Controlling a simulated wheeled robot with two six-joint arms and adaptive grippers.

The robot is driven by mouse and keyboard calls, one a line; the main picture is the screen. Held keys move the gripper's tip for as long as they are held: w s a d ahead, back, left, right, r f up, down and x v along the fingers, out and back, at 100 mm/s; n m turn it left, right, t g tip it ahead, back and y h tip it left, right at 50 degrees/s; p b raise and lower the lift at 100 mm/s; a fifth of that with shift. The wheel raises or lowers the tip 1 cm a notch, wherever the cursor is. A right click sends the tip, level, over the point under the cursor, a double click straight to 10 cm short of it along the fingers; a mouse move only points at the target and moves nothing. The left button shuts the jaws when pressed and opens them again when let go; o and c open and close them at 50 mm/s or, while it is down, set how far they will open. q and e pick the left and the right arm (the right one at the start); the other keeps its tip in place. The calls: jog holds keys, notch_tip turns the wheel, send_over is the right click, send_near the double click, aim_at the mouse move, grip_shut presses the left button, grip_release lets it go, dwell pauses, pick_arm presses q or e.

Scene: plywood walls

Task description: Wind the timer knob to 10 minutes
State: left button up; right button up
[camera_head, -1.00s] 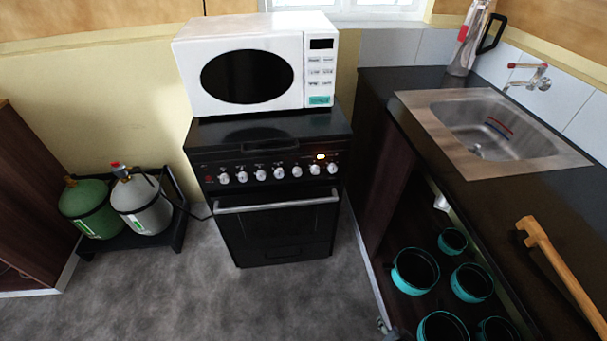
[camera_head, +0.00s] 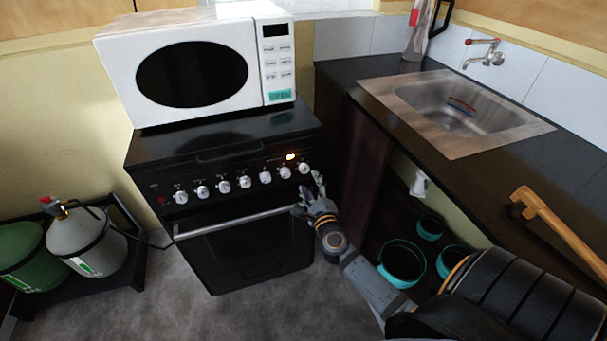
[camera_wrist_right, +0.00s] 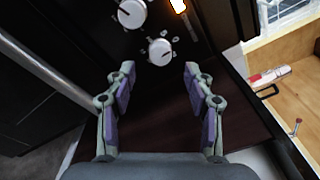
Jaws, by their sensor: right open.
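The black stove (camera_head: 245,250) carries a row of white knobs on its front panel. The knob farthest right (camera_head: 304,167) is beside a lit orange indicator (camera_head: 290,157); I cannot tell from its markings which knob is the timer. My right gripper (camera_head: 309,194) is just in front of and below the right end of the row. In the right wrist view, the open, empty gripper (camera_wrist_right: 158,85) has its two fingers spread, with a white knob (camera_wrist_right: 160,52) ahead, between and beyond the fingertips, not touched. A second knob (camera_wrist_right: 131,13) is at the top. My left gripper is out of view.
A white microwave (camera_head: 195,70) stands on the stove. The oven handle (camera_head: 235,223) runs below the knobs, close to my right gripper. The dark counter (camera_head: 335,72) with a sink (camera_head: 450,105) is at right, above teal pots (camera_head: 402,262). Gas cylinders (camera_head: 85,240) stand at left.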

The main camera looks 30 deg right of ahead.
aim_at(305, 171)
jog(key=x, duration=0.5)
jog(key=shift+w+d, duration=0.1)
jog(key=shift+w, duration=0.05)
grip_shut()
